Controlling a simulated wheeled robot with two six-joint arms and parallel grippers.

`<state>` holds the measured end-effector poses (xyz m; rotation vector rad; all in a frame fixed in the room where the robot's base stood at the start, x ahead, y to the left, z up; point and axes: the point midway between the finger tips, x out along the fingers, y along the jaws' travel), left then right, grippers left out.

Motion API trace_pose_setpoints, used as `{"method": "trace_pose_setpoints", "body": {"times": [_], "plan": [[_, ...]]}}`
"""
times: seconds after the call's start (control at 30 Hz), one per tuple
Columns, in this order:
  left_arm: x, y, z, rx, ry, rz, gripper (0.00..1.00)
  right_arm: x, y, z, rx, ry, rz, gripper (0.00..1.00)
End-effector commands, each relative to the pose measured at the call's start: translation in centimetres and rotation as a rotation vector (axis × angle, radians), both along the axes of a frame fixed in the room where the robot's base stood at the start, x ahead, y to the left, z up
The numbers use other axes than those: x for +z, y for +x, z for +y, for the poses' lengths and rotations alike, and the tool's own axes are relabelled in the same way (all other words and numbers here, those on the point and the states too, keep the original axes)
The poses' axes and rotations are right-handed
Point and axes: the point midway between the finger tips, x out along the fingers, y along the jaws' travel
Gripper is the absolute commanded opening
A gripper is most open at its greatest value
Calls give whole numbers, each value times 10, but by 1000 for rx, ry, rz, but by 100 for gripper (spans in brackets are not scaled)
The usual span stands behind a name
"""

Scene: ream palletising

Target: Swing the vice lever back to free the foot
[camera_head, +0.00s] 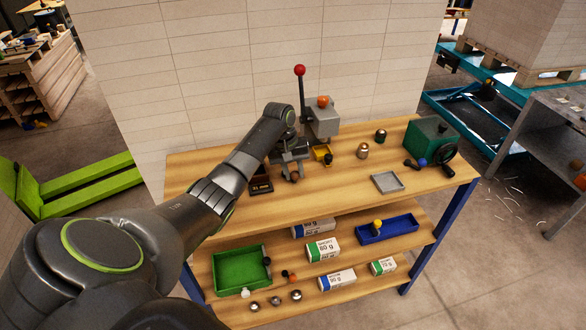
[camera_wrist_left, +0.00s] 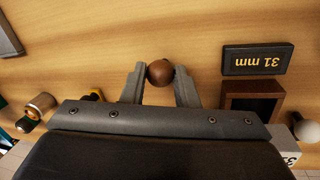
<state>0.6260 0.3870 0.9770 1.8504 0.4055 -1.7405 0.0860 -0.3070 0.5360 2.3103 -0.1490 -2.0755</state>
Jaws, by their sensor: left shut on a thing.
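My left gripper (camera_head: 291,174) reaches over the wooden bench from the left. In the left wrist view its two fingers (camera_wrist_left: 160,78) sit on both sides of a round brown knob (camera_wrist_left: 160,72) and are shut on it. The knob also shows just below the gripper in the head view (camera_head: 295,178). Any lever under the knob is hidden. A grey device (camera_head: 322,121) with an orange ball and an upright red-knobbed lever (camera_head: 300,71) stands just behind my gripper. I cannot make out the vice body or the foot for certain. My right gripper is not in view.
A dark "31 mm" display (camera_head: 261,185) lies left of the gripper. A yellow part (camera_head: 323,154) is close on its right. Small metal pieces, a grey tray (camera_head: 387,182) and a green box with a handwheel (camera_head: 431,140) stand farther right. The front bench top is clear.

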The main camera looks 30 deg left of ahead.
Motion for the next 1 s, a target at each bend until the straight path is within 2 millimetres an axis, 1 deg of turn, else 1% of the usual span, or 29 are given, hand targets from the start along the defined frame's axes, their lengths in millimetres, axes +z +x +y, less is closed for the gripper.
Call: {"method": "trace_pose_setpoints", "body": {"times": [0.03,0.1,0.4,0.43,0.57,0.6,0.87,1.0], "plan": [[6,1,0,23,0,-1,4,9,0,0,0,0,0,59],[5,2,-1,46,1,-1,4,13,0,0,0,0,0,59],[2,4,-1,60,3,-5,4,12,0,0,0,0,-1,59],[2,4,0,60,3,-5,29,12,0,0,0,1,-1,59],[2,4,-1,60,2,-4,46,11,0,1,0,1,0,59],[2,4,-1,60,1,-4,48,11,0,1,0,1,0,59],[2,3,-1,59,0,-2,48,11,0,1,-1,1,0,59],[12,2,2,59,1,-5,48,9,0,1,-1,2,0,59]]}}
